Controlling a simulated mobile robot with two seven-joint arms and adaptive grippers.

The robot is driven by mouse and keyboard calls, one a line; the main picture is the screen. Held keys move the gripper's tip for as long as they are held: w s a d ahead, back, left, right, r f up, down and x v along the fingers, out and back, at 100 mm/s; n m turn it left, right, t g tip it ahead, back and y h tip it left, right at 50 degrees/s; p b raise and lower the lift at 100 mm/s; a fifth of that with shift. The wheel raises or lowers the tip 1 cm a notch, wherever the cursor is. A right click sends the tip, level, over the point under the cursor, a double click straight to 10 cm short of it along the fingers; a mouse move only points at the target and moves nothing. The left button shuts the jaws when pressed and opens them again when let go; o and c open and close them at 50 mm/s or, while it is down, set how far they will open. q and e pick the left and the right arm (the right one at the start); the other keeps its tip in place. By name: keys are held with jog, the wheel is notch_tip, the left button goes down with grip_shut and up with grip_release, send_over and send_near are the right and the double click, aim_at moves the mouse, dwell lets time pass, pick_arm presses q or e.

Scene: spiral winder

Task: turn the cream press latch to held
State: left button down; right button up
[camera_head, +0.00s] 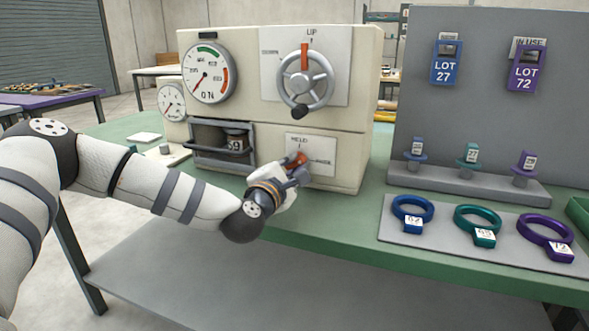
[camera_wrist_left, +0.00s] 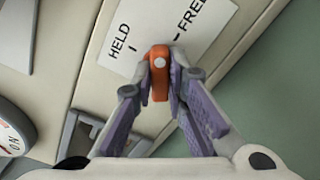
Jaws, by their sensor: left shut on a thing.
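The cream press (camera_head: 345,150) stands on the green bench. Its orange latch (camera_head: 297,158) sits on a white plate (camera_head: 320,172) low on the front, marked HELD at the top and FREE at the right. In the left wrist view the latch (camera_wrist_left: 159,75) is between my fingertips, its end lying between the HELD and FREE ticks. My left gripper (camera_head: 298,172) is shut on the latch and covers part of it and of the plate in the head view. My right gripper is not in view.
Above the latch is a handwheel (camera_head: 305,78) with an UP mark. A barred window (camera_head: 222,143) is left of the plate, beneath a round gauge (camera_head: 208,73). To the right, blue, green and purple rings (camera_head: 545,229) lie on a grey mat (camera_head: 400,234).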

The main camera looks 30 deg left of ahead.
pick_arm(q)
jog(key=n, duration=0.1)
jog(key=n+b, duration=0.1)
jog(key=n, duration=0.1)
jog(key=shift+f, duration=0.25)
jog(key=n+b, duration=0.2)
jog(key=n, duration=0.1)
jog(key=n+b, duration=0.3)
jog(key=n, duration=0.1)
jog(key=shift+r+n+b, duration=0.2)
jog(key=shift+n+b, duration=0.45)
jog(key=shift+n, duration=0.35)
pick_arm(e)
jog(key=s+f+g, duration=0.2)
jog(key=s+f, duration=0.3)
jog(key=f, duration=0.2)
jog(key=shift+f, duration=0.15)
pick_arm(q)
jog(key=c, duration=1.6)
grip_release()
jog(key=shift+s, duration=0.1)
